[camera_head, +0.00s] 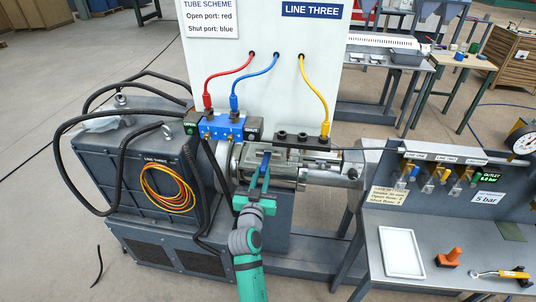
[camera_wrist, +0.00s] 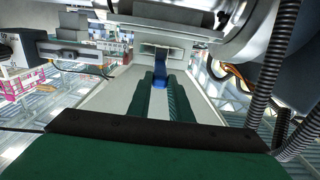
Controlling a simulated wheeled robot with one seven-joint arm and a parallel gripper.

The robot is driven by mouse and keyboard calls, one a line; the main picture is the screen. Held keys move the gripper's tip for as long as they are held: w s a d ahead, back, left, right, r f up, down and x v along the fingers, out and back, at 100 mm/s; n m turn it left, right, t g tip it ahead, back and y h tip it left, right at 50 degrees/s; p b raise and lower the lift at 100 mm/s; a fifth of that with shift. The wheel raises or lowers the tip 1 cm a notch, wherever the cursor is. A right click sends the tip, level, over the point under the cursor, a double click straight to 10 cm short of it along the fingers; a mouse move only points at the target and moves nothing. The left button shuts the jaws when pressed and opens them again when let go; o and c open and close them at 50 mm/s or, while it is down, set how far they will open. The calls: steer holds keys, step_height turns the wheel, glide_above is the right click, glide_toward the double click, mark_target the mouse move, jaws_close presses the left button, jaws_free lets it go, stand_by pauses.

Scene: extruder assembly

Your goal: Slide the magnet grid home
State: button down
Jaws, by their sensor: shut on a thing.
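My gripper (camera_head: 264,174) reaches up to the front of the grey metal extruder housing (camera_head: 290,170). In the wrist view, its dark green fingers (camera_wrist: 161,85) are closed on a narrow blue piece (camera_wrist: 161,67), which looks like the handle of the magnet grid. The blue piece meets a pale grey block (camera_wrist: 157,48) with a dark band above it, under the rounded housing. The grid's body cannot be made out, and how far it sits inside the housing cannot be told. In the head view the housing and gripper hide most of the contact.
Red, blue and yellow tubes run from a white panel (camera_head: 310,60) to a blue valve block (camera_head: 222,127) and a dark block (camera_head: 303,141). Black hoses hang left of my gripper.

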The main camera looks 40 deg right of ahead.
steer(key=shift+w+d, duration=0.35)
steer(key=shift+w, duration=0.05)
steer(key=shift+w+d, duration=0.35)
steer(key=c, duration=1.1)
jaws_free()
steer(key=shift+v, duration=4.6)
